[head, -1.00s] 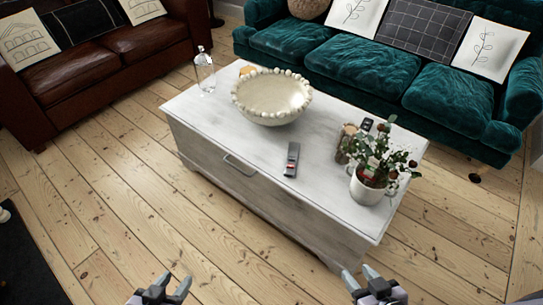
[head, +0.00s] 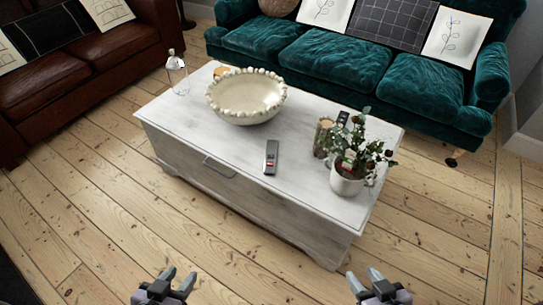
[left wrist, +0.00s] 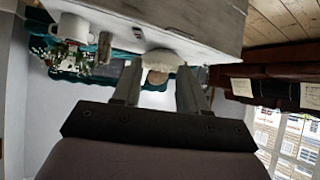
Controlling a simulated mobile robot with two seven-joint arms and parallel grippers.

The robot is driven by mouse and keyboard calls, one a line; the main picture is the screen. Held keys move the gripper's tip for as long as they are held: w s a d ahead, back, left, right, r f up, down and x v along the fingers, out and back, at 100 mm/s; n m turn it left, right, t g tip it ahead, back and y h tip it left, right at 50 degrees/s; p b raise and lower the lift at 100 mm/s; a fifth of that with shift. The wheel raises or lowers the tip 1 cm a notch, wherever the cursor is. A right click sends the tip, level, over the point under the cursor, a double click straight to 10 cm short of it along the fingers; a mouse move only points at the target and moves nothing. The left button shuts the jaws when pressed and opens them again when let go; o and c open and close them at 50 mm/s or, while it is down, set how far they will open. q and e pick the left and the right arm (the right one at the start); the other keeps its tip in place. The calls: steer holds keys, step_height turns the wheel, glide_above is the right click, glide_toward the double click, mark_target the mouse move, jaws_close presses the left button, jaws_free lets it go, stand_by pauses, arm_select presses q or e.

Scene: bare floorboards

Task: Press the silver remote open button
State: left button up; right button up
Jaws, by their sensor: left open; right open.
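A silver-grey remote (head: 271,157) with a small red mark lies on the white coffee table (head: 190,128), near its front edge. A second, dark device (head: 343,118) lies at the back right, partly behind a candle; I cannot tell what it is. My left gripper (head: 175,279) is open and empty at the bottom of the head view, in front of the table. My right gripper (head: 365,280) is open and empty at the bottom right, also short of the table. The left gripper's fingers (left wrist: 160,88) show apart in the left wrist view.
The table also bears a beaded bowl (head: 246,97), a glass bottle (head: 177,74), a candle (head: 323,138) and a potted plant (head: 347,178). A teal sofa (head: 340,70) stands behind, a brown leather sofa (head: 80,65) at left. Floorboards before the table are bare.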

arm_select(q)
jaws_close()
stand_by(1.7)
